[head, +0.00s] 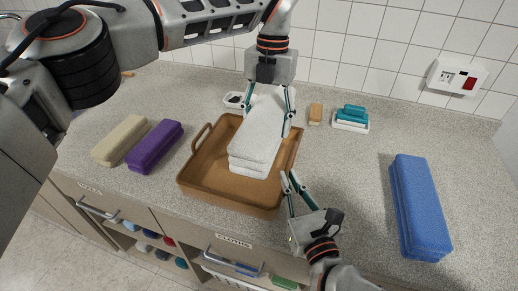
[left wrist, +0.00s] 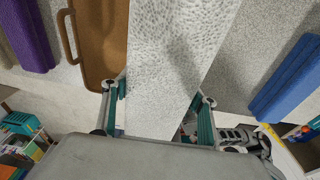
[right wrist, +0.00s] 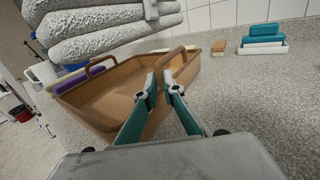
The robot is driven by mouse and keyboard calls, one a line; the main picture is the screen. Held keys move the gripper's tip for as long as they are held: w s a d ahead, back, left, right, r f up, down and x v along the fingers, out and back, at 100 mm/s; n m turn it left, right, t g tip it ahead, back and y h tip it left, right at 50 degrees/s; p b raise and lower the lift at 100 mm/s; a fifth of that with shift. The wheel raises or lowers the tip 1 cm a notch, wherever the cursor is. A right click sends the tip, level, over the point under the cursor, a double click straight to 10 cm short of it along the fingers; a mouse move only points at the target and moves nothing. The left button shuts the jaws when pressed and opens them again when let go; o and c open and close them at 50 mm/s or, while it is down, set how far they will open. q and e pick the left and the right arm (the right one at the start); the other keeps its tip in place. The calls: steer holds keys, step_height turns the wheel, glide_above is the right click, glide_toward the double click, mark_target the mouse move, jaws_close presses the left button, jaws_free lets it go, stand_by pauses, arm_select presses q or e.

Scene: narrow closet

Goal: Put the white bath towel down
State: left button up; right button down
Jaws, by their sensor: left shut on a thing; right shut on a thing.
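The white bath towel (head: 262,135) is folded into thick layers. My left gripper (head: 270,108) is shut on it from above, a finger on each side. The towel is over the brown tray (head: 215,190); in the right wrist view the towel (right wrist: 100,30) hangs above the tray (right wrist: 110,100). In the left wrist view the towel (left wrist: 165,70) fills the space between the fingers. My right gripper (head: 288,180) is at the tray's right side, its fingertips closed on the tray's edge by the right handle; the exact contact is partly hidden.
Purple (head: 155,147) and beige (head: 121,140) folded towels lie left of the tray. A blue folded towel (head: 418,205) lies at the right. The counter between tray and blue towel is clear.

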arm_select(q)
step_height(320, 180, down, 6)
steer(key=shift+f, duration=0.25)
steer(key=shift+f, duration=0.6)
steer(key=o, duration=1.4)
steer(key=r, duration=0.5)
steer(key=w+r, duration=0.1)
steer(key=r, duration=0.2)
steer(key=shift+d+r, duration=0.2)
steer(key=shift+r, duration=0.1)
